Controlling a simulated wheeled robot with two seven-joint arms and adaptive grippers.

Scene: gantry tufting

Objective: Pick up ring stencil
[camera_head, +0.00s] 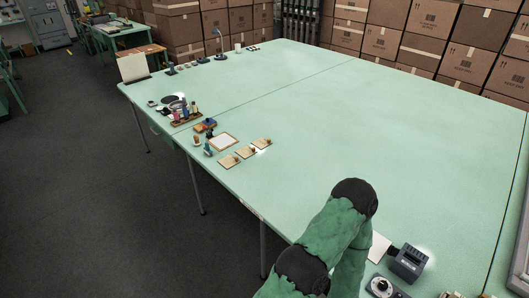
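Three small tan square plates lie in a slanting row near the table's left edge: a near plate (229,161), a middle plate (245,153) and a far plate (262,143). Each seems to carry a small knob or handle. They may be stencils, but they are too small for me to tell whether one has a ring shape. One of my green-sleeved arms rises at the lower middle, well to the right of and nearer than the plates. Neither gripper shows.
The big green table (350,120) is mostly clear. A white framed panel (223,142), a rack of coloured bottles (186,118) and small tools line its left edge. A dark grey device (409,262) stands at the near right. Cartons (420,50) are stacked behind.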

